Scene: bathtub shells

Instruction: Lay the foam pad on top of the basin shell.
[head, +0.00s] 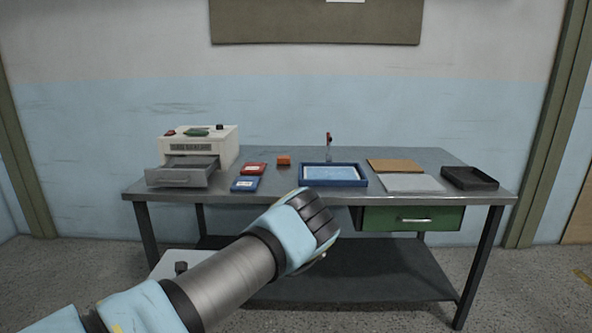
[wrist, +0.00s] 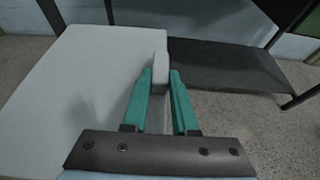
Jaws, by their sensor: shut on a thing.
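In the wrist view, the teal fingers of my gripper (wrist: 161,78) are shut on a pale grey slab (wrist: 160,62), seen narrow side on. It may be the foam pad, but its full shape is hidden. In the head view, the end of my arm (head: 308,220) is in front of the table, and its fingers are hidden. A blue-rimmed tray (head: 333,182) with a light blue inside lies at the middle of the table's front. I cannot tell whether this is the basin shell.
The metal table (head: 300,156) bears a white machine (head: 220,147) with an open drawer, blue (head: 246,184) and red packs, an orange block (head: 284,160), a brown sheet (head: 394,166), a grey sheet (head: 412,183) and a black tray (head: 469,178). A tap-like post (head: 329,145) stands behind the blue tray.

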